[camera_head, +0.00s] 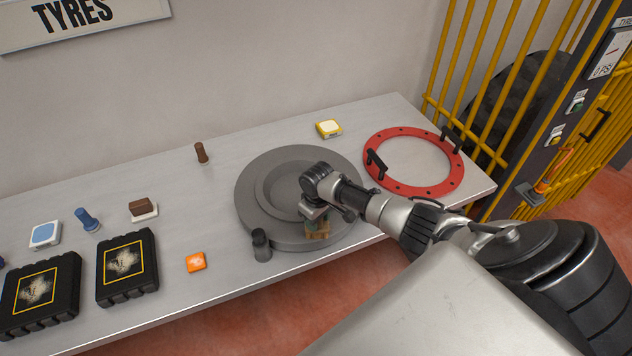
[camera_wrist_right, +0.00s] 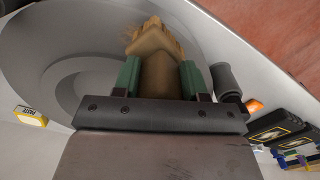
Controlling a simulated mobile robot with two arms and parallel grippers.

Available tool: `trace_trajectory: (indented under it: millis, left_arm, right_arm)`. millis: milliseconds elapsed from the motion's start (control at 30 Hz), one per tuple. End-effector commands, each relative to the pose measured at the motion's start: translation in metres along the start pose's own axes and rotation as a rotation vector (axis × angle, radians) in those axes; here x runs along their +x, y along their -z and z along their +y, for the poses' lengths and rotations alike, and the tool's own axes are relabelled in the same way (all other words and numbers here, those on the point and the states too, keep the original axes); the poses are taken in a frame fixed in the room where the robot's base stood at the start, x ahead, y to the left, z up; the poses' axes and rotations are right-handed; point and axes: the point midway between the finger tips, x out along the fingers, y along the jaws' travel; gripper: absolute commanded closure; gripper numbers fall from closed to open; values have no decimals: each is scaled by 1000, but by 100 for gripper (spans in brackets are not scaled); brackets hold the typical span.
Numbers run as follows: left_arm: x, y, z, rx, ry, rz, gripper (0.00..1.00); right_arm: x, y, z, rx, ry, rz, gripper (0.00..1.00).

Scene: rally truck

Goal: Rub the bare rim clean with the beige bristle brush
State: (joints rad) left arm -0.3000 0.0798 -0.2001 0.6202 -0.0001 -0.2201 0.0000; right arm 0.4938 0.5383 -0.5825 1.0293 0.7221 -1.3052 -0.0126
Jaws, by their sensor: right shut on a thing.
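The bare rim (camera_head: 262,172) is a grey dished disc lying flat on the table. My right gripper (camera_head: 314,222) is over the near right part of the rim, shut on the beige bristle brush (camera_head: 318,232). In the right wrist view the brush (camera_wrist_right: 160,65) sits between the two green finger pads (camera_wrist_right: 160,80), with its bristles away from the gripper. I cannot tell whether the bristles touch the rim. The rim also shows in the wrist view (camera_wrist_right: 60,45), behind the brush. My left gripper is not in view.
A dark grey cylinder (camera_head: 261,245) stands at the rim's near edge. A red ring with black handles (camera_head: 384,182) lies to the right. Black boxes (camera_head: 127,268), an orange block (camera_head: 196,262), a brown-and-white brush (camera_head: 143,208) and blue items are left. A yellow tin (camera_head: 329,129) is behind.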

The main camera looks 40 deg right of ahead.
Motion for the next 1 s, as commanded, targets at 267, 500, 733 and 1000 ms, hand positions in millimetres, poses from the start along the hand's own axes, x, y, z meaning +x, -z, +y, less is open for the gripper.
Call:
trace_trajectory:
  millis: [267,500,733,1000]
  left_arm:
    - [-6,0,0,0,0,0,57]
    - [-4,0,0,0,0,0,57]
    - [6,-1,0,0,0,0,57]
    - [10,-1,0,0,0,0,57]
  right_arm:
    - [-1,-6,-2,1,0,-1,77]
    - [0,-4,-1,2,0,1,77]
    - [1,6,2,3,0,2,77]
    - [-1,12,5,1,0,1,77]
